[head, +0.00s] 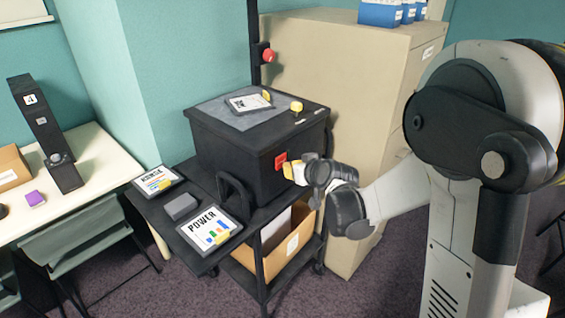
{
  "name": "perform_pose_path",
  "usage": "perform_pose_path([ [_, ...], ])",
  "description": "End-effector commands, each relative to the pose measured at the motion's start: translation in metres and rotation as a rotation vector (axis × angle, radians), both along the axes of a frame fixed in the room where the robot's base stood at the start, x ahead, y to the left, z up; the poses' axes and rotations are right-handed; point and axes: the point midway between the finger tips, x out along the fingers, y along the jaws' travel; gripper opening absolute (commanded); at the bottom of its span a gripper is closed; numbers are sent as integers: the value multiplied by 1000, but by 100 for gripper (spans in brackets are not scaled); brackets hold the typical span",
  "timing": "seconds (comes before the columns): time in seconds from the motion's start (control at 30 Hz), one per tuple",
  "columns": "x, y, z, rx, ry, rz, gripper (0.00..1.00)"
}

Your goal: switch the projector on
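The projector (236,150) looks like a black box with a grey top, standing on a black cart. A dark post rises behind it, with a red knob (267,56) on it. A red square switch (280,160) is on the box's side facing my arm. A yellow knob (296,106) and a labelled card (249,102) are on the top. My gripper (292,172) is right beside the red switch, its yellow and white tip just below and to the right of it. I cannot tell whether it touches the switch, or whether the fingers are open. The switch's setting is not readable.
The cart (152,214) carries a POWER card (209,230), another card (158,180) and a grey block (181,206). A cardboard box (278,250) is on its lower shelf. A beige cabinet (345,60) stands close behind. A table (98,160) is at left.

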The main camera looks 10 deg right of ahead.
Motion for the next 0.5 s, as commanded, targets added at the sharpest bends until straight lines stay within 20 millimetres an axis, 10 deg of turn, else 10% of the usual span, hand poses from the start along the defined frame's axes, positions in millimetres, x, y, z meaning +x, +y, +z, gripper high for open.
perform_pose_path([
  [0.5,5,4,0,-1,0,0,0],
])
